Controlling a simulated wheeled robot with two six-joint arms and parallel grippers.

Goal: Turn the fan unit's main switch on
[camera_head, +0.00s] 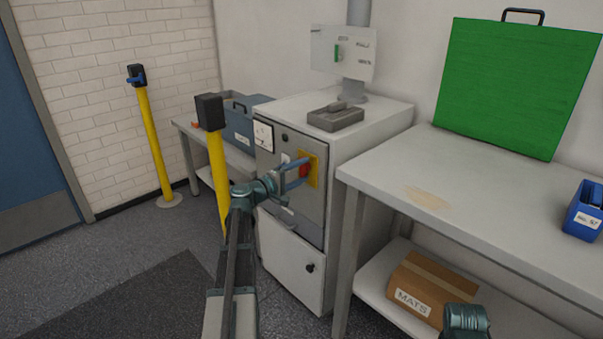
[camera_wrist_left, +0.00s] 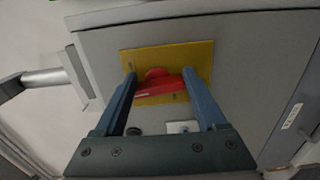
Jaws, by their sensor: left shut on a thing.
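The main switch is a red rotary handle (camera_head: 304,170) on a yellow plate (camera_head: 313,165), on the front of the grey fan unit cabinet (camera_head: 333,185). My left gripper (camera_head: 303,172) reaches it from the left, with its blue fingers at the plate. In the left wrist view the red handle (camera_wrist_left: 160,84) sits between the two fingers (camera_wrist_left: 162,90), in front of the yellow plate (camera_wrist_left: 190,62). The left gripper is shut on the handle. The handle lies nearly level in the wrist view, tilted slightly. Part of it is hidden by the fingers in the head view.
A grey workbench (camera_head: 480,205) stands right of the cabinet, with a green case (camera_head: 515,85) on top and a MATS box (camera_head: 425,285) below. Yellow posts (camera_head: 217,170) stand on the left. Part of my right arm shows at the lower right.

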